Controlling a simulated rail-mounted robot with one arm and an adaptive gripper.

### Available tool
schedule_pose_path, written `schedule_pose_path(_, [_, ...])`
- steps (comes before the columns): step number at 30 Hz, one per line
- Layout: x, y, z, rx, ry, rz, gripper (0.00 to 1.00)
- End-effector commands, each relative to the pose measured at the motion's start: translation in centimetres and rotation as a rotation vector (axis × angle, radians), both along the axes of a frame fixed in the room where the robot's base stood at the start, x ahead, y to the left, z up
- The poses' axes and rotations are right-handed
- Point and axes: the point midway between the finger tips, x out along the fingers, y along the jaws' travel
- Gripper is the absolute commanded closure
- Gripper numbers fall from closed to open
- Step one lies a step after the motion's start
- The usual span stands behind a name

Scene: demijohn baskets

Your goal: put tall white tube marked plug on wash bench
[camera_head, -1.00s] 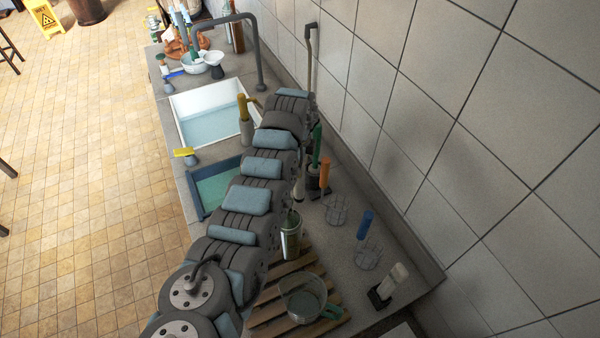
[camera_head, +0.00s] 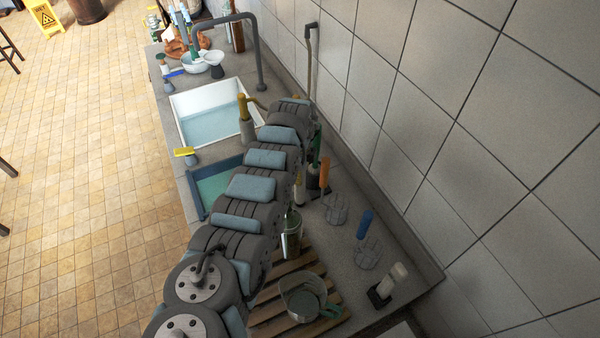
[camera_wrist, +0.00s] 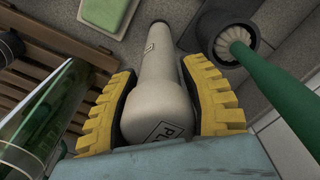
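The tall white tube (camera_wrist: 155,65) is in the wrist view, with a boxed label beginning "PLU" on its wide near end and another small label further along. My gripper (camera_wrist: 158,72) has its yellow fingers on both sides of the tube, with their dark pads close against it; they look shut on it. The tube's narrow far end points to the grey surface; whether it touches there I cannot tell. In the head view my arm hides the gripper and tube. The grey bench with the basins, seemingly the wash bench (camera_head: 342,262), runs along the tiled wall.
A green-handled brush (camera_wrist: 270,95) in a dark holder (camera_wrist: 205,30) stands close right of the gripper. A green glass vessel (camera_wrist: 45,115) is close left. A jug (camera_head: 300,300) stands on a wooden rack (camera_head: 268,315). White (camera_head: 210,122) and blue-rimmed (camera_head: 197,195) basins lie further back.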

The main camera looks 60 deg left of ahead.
Motion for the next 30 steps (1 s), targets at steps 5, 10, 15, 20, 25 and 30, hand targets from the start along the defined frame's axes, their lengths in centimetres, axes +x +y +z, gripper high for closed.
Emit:
schedule_pose_path(5, [0.0,0.0,0.0,0.000,0.000,0.000,0.42])
schedule_pose_path(10, [0.0,0.0,0.1,0.001,-0.001,0.001,0.42])
schedule_pose_path(15, [0.0,0.2,0.8,0.003,-0.004,0.001,0.42])
schedule_pose_path(20, [0.0,0.1,2.3,0.001,-0.003,0.001,0.42])
schedule_pose_path(25, [0.1,0.1,4.2,0.003,-0.004,0.000,0.42])
schedule_pose_path(30, [0.1,0.2,6.2,0.004,-0.004,0.001,0.42])
